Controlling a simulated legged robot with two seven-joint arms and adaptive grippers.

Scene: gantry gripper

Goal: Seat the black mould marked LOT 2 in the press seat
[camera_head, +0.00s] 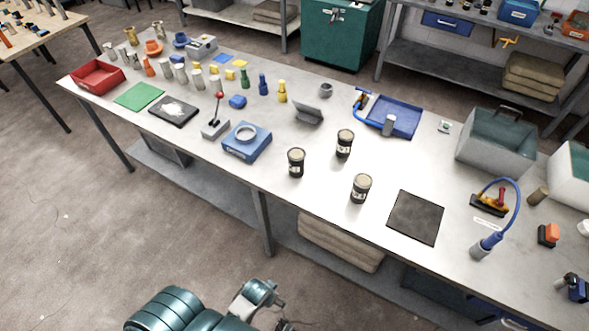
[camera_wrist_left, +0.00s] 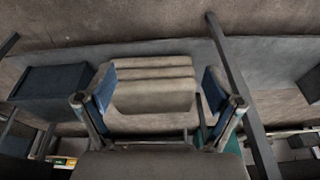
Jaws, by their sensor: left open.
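Three black cylindrical moulds with tan tops and pale labels stand upright on the table: one at the left (camera_head: 296,163), one further back (camera_head: 345,144) and one nearer the front (camera_head: 361,189). Their lettering is too small to read, so I cannot tell which is LOT 2. What looks like the press seat, a blue block with a pale ring on top (camera_head: 246,141), stands left of them. The ring looks empty. My left gripper (camera_wrist_left: 158,108) is open and empty in the wrist view, away from the moulds, with sacks under the table beyond it. My right gripper does not show.
A lever on a grey base (camera_head: 215,128) stands just left of the blue block. A grey angled stand (camera_head: 308,113) is behind the moulds, and a dark square mat (camera_head: 416,217) lies to their right. A blue tray (camera_head: 396,118) is further back. Stacked sacks (camera_head: 340,241) lie on the lower shelf.

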